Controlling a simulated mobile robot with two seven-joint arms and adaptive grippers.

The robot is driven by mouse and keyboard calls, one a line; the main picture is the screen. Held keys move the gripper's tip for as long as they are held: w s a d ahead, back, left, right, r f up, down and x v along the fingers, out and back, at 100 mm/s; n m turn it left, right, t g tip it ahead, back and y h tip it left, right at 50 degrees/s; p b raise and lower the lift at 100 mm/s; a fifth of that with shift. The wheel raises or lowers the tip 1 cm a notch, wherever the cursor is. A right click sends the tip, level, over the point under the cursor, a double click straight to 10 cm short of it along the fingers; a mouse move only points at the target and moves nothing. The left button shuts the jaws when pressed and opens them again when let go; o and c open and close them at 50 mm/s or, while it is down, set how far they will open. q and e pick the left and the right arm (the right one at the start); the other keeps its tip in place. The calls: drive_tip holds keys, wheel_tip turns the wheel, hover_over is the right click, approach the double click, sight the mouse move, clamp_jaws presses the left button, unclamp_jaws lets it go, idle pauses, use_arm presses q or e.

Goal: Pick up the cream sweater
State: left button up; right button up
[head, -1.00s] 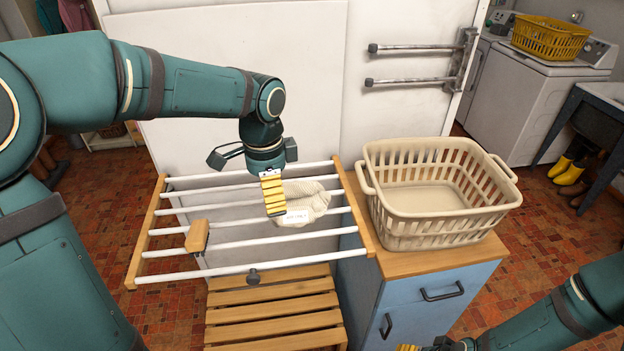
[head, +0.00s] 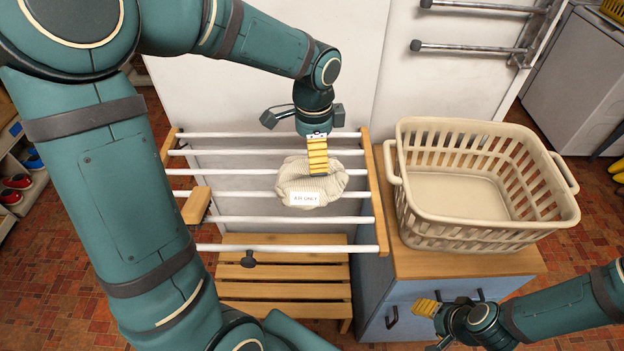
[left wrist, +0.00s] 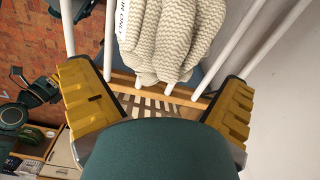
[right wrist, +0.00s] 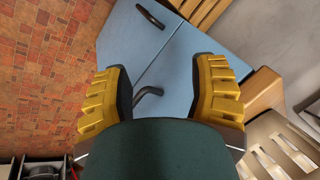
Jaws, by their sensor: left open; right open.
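The cream knitted sweater (head: 311,184) lies bunched on the white bars of the drying rack (head: 372,215), towards its right side, with a white printed label facing up. My left gripper (head: 318,172) is over the sweater's far part and hides some of it. In the left wrist view the sweater (left wrist: 170,35) hangs between and beyond the two yellow fingers, which are wide apart and not closed on it. My right gripper (head: 428,325) is open and empty, low in front of the blue cabinet; its spread fingers (right wrist: 160,95) face the cabinet in the right wrist view.
An empty cream laundry basket (head: 480,240) stands on the wooden top of the blue cabinet (head: 400,310), right of the rack. A slatted wooden bench (head: 285,290) is below the rack. Metal wall bars (head: 470,48) stick out at the upper right. A wooden peg-like block (head: 196,205) sits on the rack's left.

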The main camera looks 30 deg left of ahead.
sight(311, 177)
use_arm(q)
drive_tip(key=shift+s+a+f+b, duration=0.1)
drive_tip(key=shift+f+b, duration=0.2)
drive_tip(key=shift+f, duration=1.4)
drive_tip(key=shift+s+f+b, duration=0.1)
drive_tip(key=shift+f+b, duration=0.15)
drive_tip(key=shift+f, duration=1.45)
drive_tip(key=c, duration=1.7)
